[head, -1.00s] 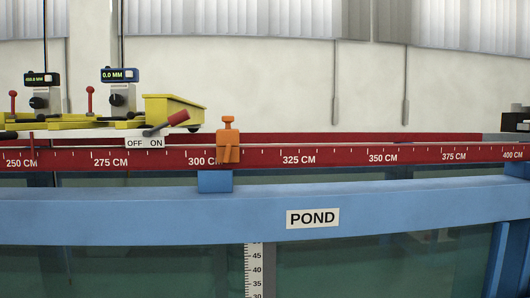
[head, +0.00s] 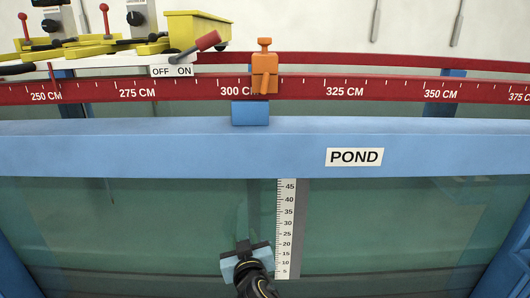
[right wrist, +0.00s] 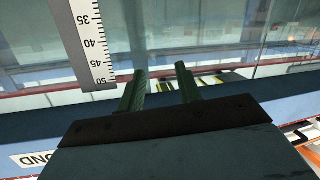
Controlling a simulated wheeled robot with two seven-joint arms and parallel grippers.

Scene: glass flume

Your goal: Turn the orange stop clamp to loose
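The orange stop clamp (head: 264,72) sits on the red scale rail (head: 190,88) in the head view, just right of the 300 CM mark. A small orange knob (head: 264,45) stands upright on its top. Whether it is tight or loose cannot be told. My right gripper (head: 247,243) is well below the clamp, in front of the glass near the vertical ruler. In the right wrist view, the two fingers of this gripper (right wrist: 160,75) stand apart with nothing between them. My left gripper is in neither current view.
A blue beam with a POND label (head: 354,157) crosses between my right gripper and the clamp. The vertical ruler (head: 286,230) is right beside the gripper.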

